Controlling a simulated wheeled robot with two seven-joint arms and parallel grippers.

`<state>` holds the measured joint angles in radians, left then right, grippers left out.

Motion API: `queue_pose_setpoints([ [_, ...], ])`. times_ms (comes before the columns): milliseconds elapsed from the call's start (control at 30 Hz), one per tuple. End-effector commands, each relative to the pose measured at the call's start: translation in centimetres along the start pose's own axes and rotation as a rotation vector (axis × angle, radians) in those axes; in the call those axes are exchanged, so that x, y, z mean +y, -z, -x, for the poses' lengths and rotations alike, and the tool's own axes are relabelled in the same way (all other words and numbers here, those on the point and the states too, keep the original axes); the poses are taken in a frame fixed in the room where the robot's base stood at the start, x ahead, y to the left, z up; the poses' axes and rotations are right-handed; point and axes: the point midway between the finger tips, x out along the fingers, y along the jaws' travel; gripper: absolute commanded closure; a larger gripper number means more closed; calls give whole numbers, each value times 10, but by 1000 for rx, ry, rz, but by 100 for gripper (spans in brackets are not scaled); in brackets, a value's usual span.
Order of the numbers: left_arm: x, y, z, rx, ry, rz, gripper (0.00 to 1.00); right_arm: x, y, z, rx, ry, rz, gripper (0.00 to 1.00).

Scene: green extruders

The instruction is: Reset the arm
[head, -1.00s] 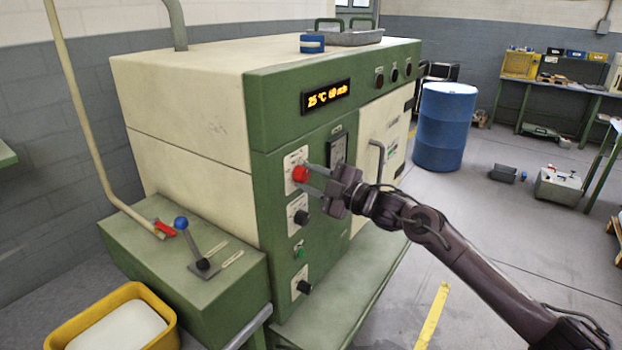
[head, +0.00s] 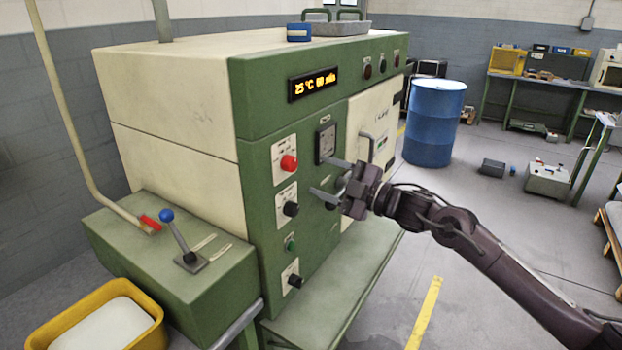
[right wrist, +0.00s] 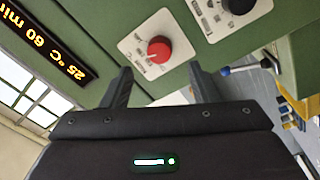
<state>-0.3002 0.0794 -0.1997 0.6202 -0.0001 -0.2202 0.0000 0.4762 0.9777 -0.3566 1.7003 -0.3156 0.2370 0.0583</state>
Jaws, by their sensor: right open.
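My right gripper (head: 326,178) is open and empty in front of the green machine panel. Its two fingers are spread and point left toward the panel. The red knob (head: 288,163) on the panel is to the left of the fingertips, with a clear gap. In the right wrist view the red knob (right wrist: 159,49) shows ahead of and between the open fingers (right wrist: 157,85), not touching them. A black knob (head: 291,209) sits below the red one; a black knob also shows in the wrist view (right wrist: 238,4). My left gripper is not in view.
The machine's display (head: 313,84) reads 25 °C and 60 min. A blue-tipped lever (head: 179,236) stands on the green box at left, above a yellow bin (head: 52,325). A blue barrel (head: 433,122) stands behind my right arm.

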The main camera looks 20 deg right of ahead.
Motion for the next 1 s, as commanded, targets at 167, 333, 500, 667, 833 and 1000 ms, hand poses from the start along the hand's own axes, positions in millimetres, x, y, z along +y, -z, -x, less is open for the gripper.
queue_pose_setpoints([
  [167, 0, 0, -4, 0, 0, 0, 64, 0, 1, 10, 1, 0, 1, 45],
  [333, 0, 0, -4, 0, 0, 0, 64, 1, 1, 10, 1, -1, 0, 45],
  [500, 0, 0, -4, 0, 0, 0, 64, 1, 1, 10, 1, 0, 0, 45],
  [667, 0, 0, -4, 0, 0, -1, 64, -4, -6, 10, -12, -4, -15, 45],
  [833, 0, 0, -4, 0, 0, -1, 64, -45, -69, 15, -133, -30, -139, 45],
  [1000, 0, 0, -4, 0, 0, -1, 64, -133, -159, 42, -347, -50, -325, 45],
])
